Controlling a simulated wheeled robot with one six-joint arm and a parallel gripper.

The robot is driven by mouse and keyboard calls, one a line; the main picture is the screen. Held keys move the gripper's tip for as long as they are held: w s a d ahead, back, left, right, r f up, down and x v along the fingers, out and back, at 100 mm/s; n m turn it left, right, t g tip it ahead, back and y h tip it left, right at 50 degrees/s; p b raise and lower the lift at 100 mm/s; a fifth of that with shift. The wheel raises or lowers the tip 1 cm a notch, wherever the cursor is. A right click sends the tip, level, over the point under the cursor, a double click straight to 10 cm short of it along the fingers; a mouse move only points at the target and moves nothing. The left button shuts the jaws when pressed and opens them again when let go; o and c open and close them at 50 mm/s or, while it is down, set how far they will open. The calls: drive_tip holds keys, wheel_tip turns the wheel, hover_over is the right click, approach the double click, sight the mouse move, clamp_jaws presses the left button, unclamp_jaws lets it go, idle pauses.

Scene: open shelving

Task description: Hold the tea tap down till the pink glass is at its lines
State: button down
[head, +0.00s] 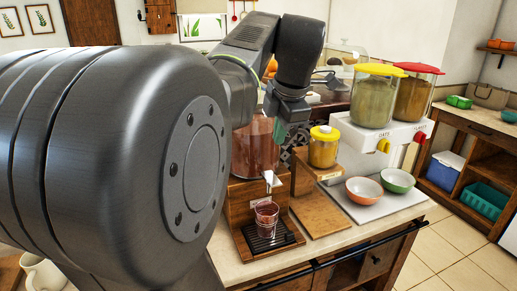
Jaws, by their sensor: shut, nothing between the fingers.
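The tea dispenser (254,148) is a clear tank of reddish-brown liquid on a wooden stand, partly hidden by my arm. Its pale tap (268,179) sticks out at the front below the tank. The pink glass (266,220) stands upright under the tap on a dark drip grate (268,239). It looks reddish inside, but its lines and the liquid level are too small to read. My gripper (281,128) points down beside the tank's right side, above the tap and apart from it. It is shut and empty, with its fingertips hard to make out.
Right of the dispenser, a yellow-lidded jar (323,150) sits on a wooden stand. Beyond it is a white double dispenser (378,135) with yellow and red lids. An orange bowl (363,190) and a green bowl (397,181) stand before it.

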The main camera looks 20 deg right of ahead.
drive_tip(key=shift+w+v, duration=0.25)
drive_tip(key=shift+v, duration=1)
idle(0.3)
